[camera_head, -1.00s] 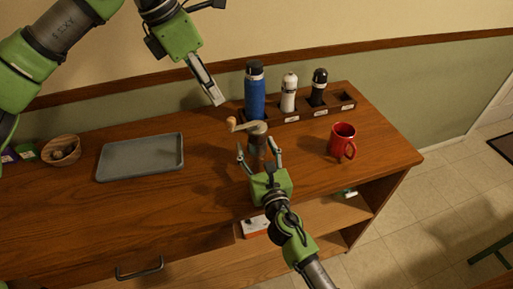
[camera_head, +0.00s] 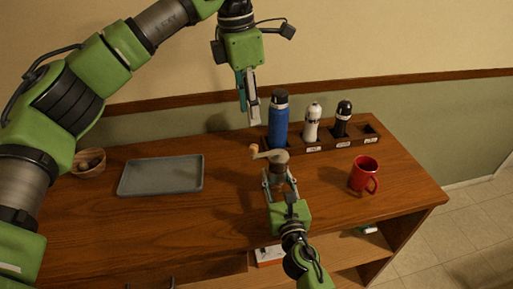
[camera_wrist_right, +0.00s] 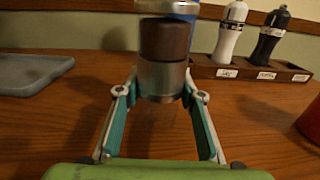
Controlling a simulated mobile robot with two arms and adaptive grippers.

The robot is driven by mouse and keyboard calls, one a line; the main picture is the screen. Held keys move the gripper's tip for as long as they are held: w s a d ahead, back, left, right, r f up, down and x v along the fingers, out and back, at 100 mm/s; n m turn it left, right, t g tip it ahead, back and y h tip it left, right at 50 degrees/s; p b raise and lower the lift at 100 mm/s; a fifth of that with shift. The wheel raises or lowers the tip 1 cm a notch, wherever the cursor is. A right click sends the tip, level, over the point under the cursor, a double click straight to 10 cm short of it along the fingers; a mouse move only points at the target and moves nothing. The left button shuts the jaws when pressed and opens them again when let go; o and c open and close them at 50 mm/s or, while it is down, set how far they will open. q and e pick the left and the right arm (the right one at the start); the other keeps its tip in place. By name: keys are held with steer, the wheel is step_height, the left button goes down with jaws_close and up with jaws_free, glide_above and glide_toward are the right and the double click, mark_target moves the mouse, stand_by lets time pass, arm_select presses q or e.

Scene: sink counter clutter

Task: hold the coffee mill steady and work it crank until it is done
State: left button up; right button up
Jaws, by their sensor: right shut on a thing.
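The coffee mill (camera_head: 279,173) stands upright on the wooden counter, with a dark top and a metal body. Its crank (camera_head: 268,154) points left and ends in a wooden knob (camera_head: 254,148). My right gripper (camera_head: 279,184) is shut on the mill from the front. In the right wrist view its fingers (camera_wrist_right: 160,95) sit on either side of the metal body (camera_wrist_right: 162,80), below a brown band (camera_wrist_right: 164,40). My left gripper (camera_head: 249,108) points down above the crank knob, apart from it. Its fingers show nearly edge-on, so their opening is unclear.
A red mug (camera_head: 364,174) is at right. A grey tray (camera_head: 160,175) and a wooden bowl (camera_head: 89,168) are at left.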

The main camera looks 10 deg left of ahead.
mark_target(254, 145)
arm_select(q)
steer(key=shift+y, duration=0.5)
steer(key=f, duration=0.7)
steer(key=d+f, duration=0.1)
steer(key=f, duration=0.3)
steer(key=shift+f, duration=0.1)
jaws_close()
